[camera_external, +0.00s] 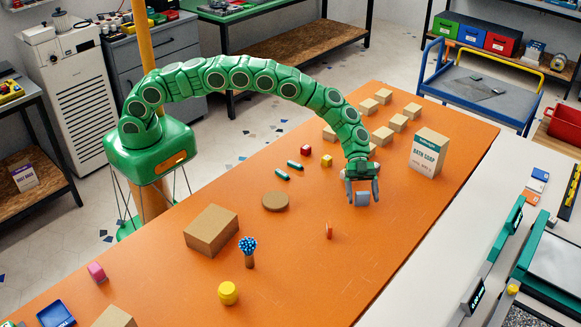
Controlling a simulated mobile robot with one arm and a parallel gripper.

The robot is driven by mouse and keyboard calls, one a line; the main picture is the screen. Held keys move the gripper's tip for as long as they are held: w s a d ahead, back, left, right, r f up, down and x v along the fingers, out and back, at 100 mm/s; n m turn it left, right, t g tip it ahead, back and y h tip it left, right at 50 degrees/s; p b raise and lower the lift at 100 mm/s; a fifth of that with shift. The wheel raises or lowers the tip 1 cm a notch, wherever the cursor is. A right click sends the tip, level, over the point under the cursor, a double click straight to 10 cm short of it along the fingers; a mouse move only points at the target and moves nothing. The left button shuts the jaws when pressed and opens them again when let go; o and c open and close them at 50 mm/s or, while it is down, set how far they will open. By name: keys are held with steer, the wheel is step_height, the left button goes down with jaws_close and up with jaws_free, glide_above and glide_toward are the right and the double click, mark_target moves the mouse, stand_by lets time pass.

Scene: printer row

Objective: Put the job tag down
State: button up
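My gripper (362,193) is at the end of the green arm, pointing down over the orange table (300,270), right of its middle. Its two grey fingers are on either side of a small blue-grey piece, which I take to be the job tag (362,199). The tag seems held between the fingers, just above the table top; the exact gap below it is hard to judge. No writing on it can be read.
A bath soap box (429,152) stands right of my gripper. Several small cardboard boxes (398,122) lie behind it. A small orange-red piece (329,231) stands in front. A round brown disc (275,201) lies to the left. The table's right front is clear.

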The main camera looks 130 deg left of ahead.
steer(key=shift+r, duration=0.15)
steer(key=v, duration=1.2)
